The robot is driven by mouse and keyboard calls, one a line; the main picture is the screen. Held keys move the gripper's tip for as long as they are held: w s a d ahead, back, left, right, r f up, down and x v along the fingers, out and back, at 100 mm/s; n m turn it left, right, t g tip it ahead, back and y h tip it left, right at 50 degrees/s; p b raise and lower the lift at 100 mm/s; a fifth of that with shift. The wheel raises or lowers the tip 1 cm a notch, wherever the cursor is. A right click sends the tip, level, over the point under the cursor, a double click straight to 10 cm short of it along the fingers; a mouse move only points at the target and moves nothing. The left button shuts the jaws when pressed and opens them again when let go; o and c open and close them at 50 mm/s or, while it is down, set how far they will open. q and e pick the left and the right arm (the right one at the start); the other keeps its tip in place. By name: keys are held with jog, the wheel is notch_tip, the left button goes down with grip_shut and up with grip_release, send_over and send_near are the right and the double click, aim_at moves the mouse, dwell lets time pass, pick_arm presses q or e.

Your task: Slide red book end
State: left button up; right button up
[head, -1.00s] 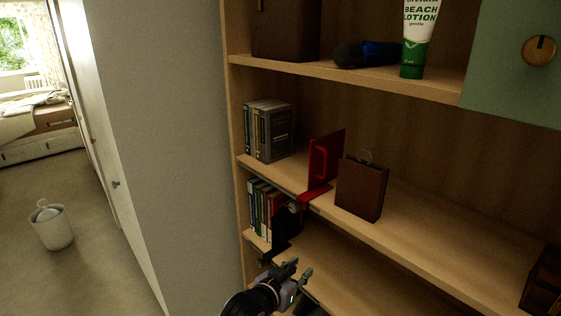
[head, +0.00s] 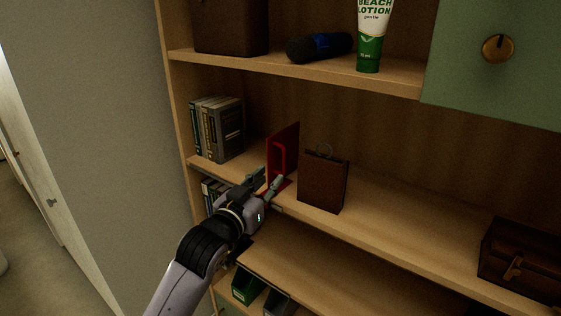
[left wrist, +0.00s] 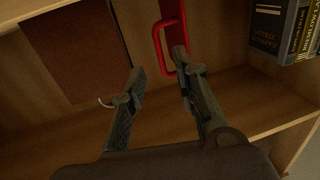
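The red book end (head: 285,150) stands upright on the middle shelf in the head view, between a row of books and a brown box. Its red handle (left wrist: 158,45) shows at the top of the left wrist view. My left gripper (head: 268,182) is in front of the book end at the shelf's front edge. In the left wrist view my left gripper (left wrist: 160,82) has its fingers apart, with nothing between them. One finger appears close to the book end's handle; I cannot tell whether they touch. My right gripper is not in view.
Books (head: 217,128) stand left of the book end, with a gap between. The brown box (head: 323,182) stands close on its right. The upper shelf (head: 300,68) holds a lotion tube (head: 372,40). A dark case (head: 522,258) lies far right. The shelf between box and case is clear.

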aim_at(283, 164)
pick_arm(q)
jog(key=p+x, duration=0.1)
jog(key=x, duration=0.5)
jog(key=shift+r, duration=0.1)
jog(key=shift+p+x, duration=0.3)
jog(key=shift+x, duration=0.5)
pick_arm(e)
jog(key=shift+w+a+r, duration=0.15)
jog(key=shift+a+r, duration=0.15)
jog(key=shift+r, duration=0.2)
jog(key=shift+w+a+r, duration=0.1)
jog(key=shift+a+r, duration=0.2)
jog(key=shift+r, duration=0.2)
pick_arm(q)
jog(key=shift+s, duration=0.1)
jog(key=shift+c, duration=0.5)
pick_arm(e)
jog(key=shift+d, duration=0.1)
pick_arm(q)
grip_shut()
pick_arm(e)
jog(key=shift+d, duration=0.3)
